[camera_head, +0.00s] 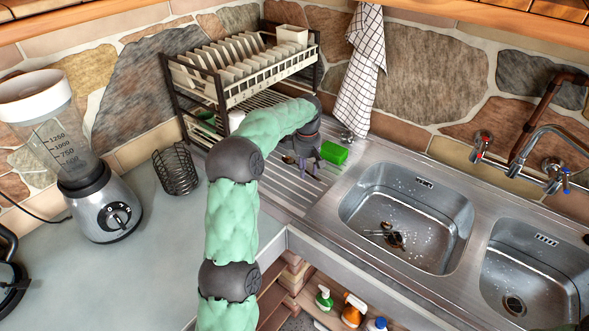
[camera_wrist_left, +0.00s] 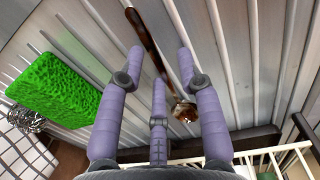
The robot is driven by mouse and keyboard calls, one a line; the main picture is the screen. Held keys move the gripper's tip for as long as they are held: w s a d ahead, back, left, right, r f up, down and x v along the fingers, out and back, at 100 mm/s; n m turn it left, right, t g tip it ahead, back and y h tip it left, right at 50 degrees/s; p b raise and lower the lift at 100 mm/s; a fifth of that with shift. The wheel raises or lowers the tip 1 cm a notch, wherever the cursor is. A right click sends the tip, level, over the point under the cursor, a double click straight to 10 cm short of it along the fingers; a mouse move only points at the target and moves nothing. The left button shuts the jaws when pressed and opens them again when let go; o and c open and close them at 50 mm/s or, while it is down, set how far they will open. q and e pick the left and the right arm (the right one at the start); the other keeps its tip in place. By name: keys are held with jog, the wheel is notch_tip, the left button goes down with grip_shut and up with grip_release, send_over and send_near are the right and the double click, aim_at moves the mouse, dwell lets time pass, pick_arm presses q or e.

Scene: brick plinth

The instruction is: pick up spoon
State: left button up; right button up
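A spoon with a dark brown handle and a shiny bowl (camera_wrist_left: 185,112) lies on the ribbed metal drainboard (camera_wrist_left: 235,50) in the left wrist view. My left gripper (camera_wrist_left: 160,62) has its purple fingers spread apart over it, and the spoon shows between them. Whether the fingers touch it, I cannot tell. In the head view my left gripper (camera_head: 309,167) points down above the drainboard beside the sink. A small part of the spoon (camera_head: 289,159) shows just left of the fingers; the rest is hidden. My right gripper is out of view.
A green sponge (camera_head: 334,153) lies right of the gripper, with a metal scourer (camera_wrist_left: 22,118) beside it. A dish rack (camera_head: 245,80) stands behind. A blender (camera_head: 95,190) and wire basket (camera_head: 176,170) are left. A double sink (camera_head: 410,190) is right.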

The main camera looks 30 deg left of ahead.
pick_arm(q)
jog(key=shift+f, duration=0.1)
grip_shut()
dwell(0.3)
